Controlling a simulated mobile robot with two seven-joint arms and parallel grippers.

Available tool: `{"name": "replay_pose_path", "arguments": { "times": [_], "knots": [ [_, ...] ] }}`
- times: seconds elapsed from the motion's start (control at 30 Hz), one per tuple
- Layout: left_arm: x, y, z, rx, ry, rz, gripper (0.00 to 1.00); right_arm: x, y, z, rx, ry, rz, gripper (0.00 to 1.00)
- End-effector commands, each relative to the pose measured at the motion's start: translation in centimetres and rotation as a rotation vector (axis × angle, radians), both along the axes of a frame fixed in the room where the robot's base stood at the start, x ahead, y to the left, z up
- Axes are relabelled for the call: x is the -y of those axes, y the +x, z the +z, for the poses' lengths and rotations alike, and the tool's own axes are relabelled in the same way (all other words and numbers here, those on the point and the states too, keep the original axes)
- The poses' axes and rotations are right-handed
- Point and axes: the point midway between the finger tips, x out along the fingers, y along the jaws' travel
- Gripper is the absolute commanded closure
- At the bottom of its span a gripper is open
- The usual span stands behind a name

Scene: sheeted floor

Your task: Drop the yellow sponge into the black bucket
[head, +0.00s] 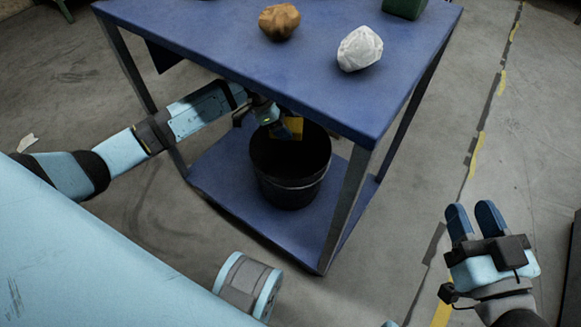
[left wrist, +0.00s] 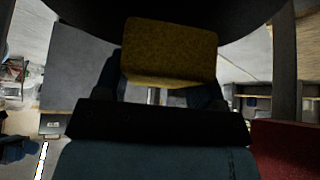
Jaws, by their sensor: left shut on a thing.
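The yellow sponge (head: 294,126) is held in my left gripper (head: 284,131), under the tabletop and at the mouth of the black bucket. In the left wrist view the sponge (left wrist: 172,50) sits between the two dark fingers. The black bucket (head: 288,190) stands upright on the lower shelf. Its dark inside hides what it may hold. A large dark curved shape, which looks like the bucket (left wrist: 220,20), fills the top of the left wrist view. My right gripper (head: 473,214) is empty, away to the right over the floor, with a gap between its fingers.
The blue table's top (head: 220,40) overhangs my left gripper and the bucket. A brown crumpled lump (head: 279,21), a white crumpled lump (head: 360,48) and a green object (head: 405,7) lie on top. Table legs frame the lower shelf (head: 225,180). Floor at right is mostly clear.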

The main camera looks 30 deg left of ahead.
Motion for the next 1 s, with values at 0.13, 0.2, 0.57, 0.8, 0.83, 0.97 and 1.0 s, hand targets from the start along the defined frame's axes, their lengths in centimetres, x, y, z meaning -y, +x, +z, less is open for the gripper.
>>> {"name": "replay_pose_path", "arguments": {
  "times": [0.13, 0.2, 0.57, 0.8, 0.83, 0.97, 1.0],
  "knots": [
    [0.0, 0.0, 0.0, 0.000, 0.000, 0.000, 0.25, 0.0, 0.0, 0.0, 0.000, 0.000, 0.000, 0.61],
    [0.0, 0.0, 0.0, 0.000, 0.000, 0.000, 0.09, 0.0, 0.0, 0.0, 0.000, 0.000, 0.000, 0.61],
    [-0.2, -0.1, 0.5, 0.000, 0.001, 0.001, 0.07, 0.0, 0.0, 0.3, -0.003, 0.003, 0.002, 0.61],
    [-2.3, -0.9, 4.3, 0.000, 0.003, 0.001, 0.07, -0.4, -0.7, 1.2, -0.093, 0.054, 0.010, 0.61],
    [-2.7, -1.1, 4.9, 0.000, 0.002, 0.001, 0.07, -0.5, -0.9, 1.2, -0.113, 0.069, 0.010, 0.61],
    [-4.2, -1.7, 7.5, 0.001, 0.002, 0.001, 0.07, -1.2, -2.0, 0.2, -0.221, 0.127, 0.002, 0.61],
    [-4.7, -1.8, 8.2, 0.002, 0.003, 0.002, 0.07, -1.3, -2.2, 0.2, -0.236, 0.139, 0.002, 0.61]
  ]
}}
